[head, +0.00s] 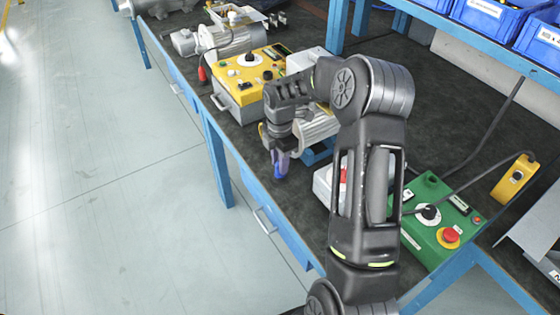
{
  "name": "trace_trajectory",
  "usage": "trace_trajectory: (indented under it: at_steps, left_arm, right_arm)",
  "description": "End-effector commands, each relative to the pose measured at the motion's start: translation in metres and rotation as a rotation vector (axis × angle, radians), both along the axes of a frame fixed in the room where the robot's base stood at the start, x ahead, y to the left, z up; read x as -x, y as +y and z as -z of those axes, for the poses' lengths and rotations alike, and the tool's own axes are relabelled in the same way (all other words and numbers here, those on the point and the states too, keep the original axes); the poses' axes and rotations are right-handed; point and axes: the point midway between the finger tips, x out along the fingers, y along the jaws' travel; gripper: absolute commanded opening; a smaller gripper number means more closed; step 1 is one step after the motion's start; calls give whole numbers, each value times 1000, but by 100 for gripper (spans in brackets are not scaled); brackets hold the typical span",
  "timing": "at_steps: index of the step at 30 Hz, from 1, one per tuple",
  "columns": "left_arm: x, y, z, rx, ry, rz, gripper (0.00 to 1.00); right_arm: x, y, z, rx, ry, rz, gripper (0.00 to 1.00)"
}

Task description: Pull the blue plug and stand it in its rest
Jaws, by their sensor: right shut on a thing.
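My right gripper (281,155) reaches down over the front edge of the dark bench top. It is shut on the blue plug (280,171), whose blue end shows just below the fingers. I cannot tell whether the plug touches the bench. A silver finned motor (318,129) on a blue base (320,153) stands just right of the gripper, partly hidden by my right arm. I cannot make out the plug's rest; my arm covers part of the bench. My left gripper is out of view.
A yellow control box (250,78) stands behind the gripper, with other motors beyond. A green control box (438,213) with a red button is at the right. A white box (325,184) sits beside my arm. Blue bins (478,12) line the shelf. The floor at left is clear.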

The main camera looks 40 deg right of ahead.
Motion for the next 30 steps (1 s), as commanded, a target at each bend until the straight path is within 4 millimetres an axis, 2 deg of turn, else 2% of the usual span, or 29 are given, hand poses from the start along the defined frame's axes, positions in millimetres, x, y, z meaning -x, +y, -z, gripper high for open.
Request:
trace_trajectory:
  at_steps: [11,12,18,21,30]
  left_arm:
    - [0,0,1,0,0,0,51]
    - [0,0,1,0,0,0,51]
    - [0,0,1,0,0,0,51]
    - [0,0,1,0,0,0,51]
    - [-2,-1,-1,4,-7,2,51]
  right_arm:
    - [0,0,1,0,0,0,0]
    - [0,0,1,0,0,0,29]
    - [0,0,1,0,0,0,46]
    - [0,0,1,0,0,0,52]
    - [0,0,1,0,0,0,52]
